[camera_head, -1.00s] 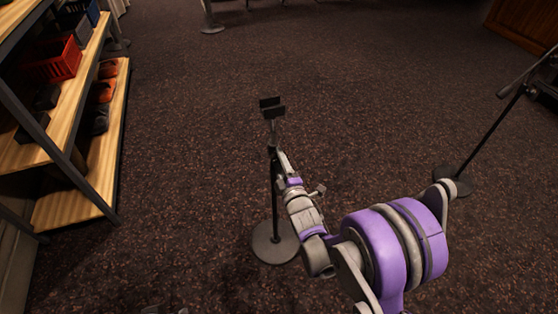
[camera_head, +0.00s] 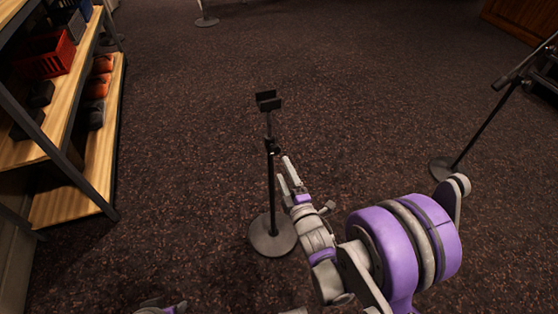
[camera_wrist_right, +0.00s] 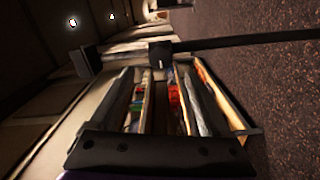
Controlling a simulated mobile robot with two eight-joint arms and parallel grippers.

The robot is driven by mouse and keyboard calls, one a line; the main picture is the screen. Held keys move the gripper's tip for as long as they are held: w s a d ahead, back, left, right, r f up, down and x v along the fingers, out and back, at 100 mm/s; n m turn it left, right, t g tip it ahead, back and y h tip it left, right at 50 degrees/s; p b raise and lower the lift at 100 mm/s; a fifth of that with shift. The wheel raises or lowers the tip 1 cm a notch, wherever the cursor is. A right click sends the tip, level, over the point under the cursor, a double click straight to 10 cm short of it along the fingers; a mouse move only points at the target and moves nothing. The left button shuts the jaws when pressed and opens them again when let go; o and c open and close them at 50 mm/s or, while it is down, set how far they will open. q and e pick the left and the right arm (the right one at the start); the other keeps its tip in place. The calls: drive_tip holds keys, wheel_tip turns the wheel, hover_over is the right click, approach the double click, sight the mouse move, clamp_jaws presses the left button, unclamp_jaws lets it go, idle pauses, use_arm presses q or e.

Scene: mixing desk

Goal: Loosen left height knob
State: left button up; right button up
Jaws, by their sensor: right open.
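A thin black stand (camera_head: 271,190) stands upright on a round base (camera_head: 262,240), with a U-shaped cradle (camera_head: 268,104) on top. A dark collar, apparently with the height knob (camera_head: 273,146), is partway up the pole. In the right wrist view the pole (camera_wrist_right: 250,40) runs sideways, with a dark blocky knob or clamp (camera_wrist_right: 160,54) and the cradle (camera_wrist_right: 85,62). My right gripper (camera_head: 285,171) is open and empty, just right of the pole and below the collar, apparently apart from it. Parts of what looks like my left gripper (camera_head: 163,306) show at the bottom edge.
Shelves (camera_head: 80,170) with a red crate (camera_head: 48,60) and orange items stand at the left. Another stand (camera_head: 487,128) with a round base is at the right. The carpet (camera_head: 190,130) around the middle stand is clear.

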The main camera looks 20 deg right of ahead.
use_arm(q)
drive_tip(key=shift+f, duration=0.1)
use_arm(e)
drive_tip(key=shift+s, duration=1.45)
drive_tip(key=s+f+m+g, duration=0.2)
drive_tip(key=s+m+g, duration=1.3)
drive_tip(key=s, duration=0.9)
use_arm(q)
wheel_tip(320, 180, up, 24)
drive_tip(key=w+t+p, duration=0.1)
drive_tip(key=p, duration=1.9)
drive_tip(key=shift+w+f+p, duration=0.15)
drive_tip(key=shift+w+p, duration=0.15)
use_arm(e)
wheel_tip(320, 180, up, 23)
drive_tip(key=w+t, duration=0.2)
drive_tip(key=shift+w+d+m+h, duration=0.15)
drive_tip(key=shift+m+h, duration=0.15)
drive_tip(key=shift+m, duration=0.1)
use_arm(q)
drive_tip(key=shift+s, duration=0.2)
